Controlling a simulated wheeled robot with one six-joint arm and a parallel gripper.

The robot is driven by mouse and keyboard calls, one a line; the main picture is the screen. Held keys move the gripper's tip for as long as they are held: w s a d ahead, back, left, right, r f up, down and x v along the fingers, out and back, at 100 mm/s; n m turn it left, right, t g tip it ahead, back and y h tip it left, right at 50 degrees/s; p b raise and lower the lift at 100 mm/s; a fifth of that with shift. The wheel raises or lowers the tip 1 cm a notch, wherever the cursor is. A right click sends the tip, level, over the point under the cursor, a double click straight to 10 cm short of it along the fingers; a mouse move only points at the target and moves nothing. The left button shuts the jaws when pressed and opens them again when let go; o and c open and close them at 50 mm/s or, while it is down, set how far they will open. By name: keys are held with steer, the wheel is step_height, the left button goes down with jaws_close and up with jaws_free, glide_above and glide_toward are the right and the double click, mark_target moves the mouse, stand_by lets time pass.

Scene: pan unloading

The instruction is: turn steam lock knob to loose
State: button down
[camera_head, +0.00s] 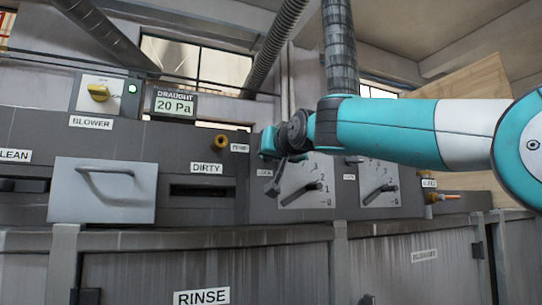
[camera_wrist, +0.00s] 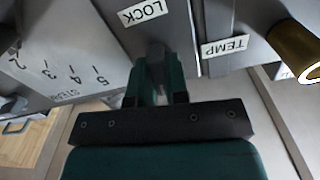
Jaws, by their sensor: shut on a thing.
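The steam lock knob is a small dark grey lever (camera_wrist: 157,52) beneath the white LOCK label (camera_wrist: 143,12) in the wrist view, which is upside down. My gripper (camera_wrist: 156,78) is shut on this lever, its two dark green fingers either side of it. In the head view my gripper (camera_head: 274,170) reaches the grey panel just left of the white steam dial plate (camera_head: 305,172). A dark piece hangs below it there, but my wrist hides most of the knob. I cannot tell which setting the knob points at.
The steam dial plate with its numbers also shows in the wrist view (camera_wrist: 55,60), beside my fingers. A drawer with a handle (camera_head: 103,190) is at left in the head view.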

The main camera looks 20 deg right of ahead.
steer(key=shift+f+n, duration=0.1)
steer(key=shift+n, duration=0.9)
steer(key=c, duration=1.1)
jaws_free()
steer(key=shift+s+d+b, duration=0.3)
steer(key=shift+s+b, duration=0.9)
steer(key=shift+s, duration=1.7)
steer(key=shift+s+d+b, duration=0.25)
steer(key=shift+s+b, duration=1)
steer(key=shift+s, duration=1.6)
steer(key=shift+s+d+b, duration=0.3)
steer(key=shift+s+b, duration=0.9)
steer(key=shift+s, duration=1.7)
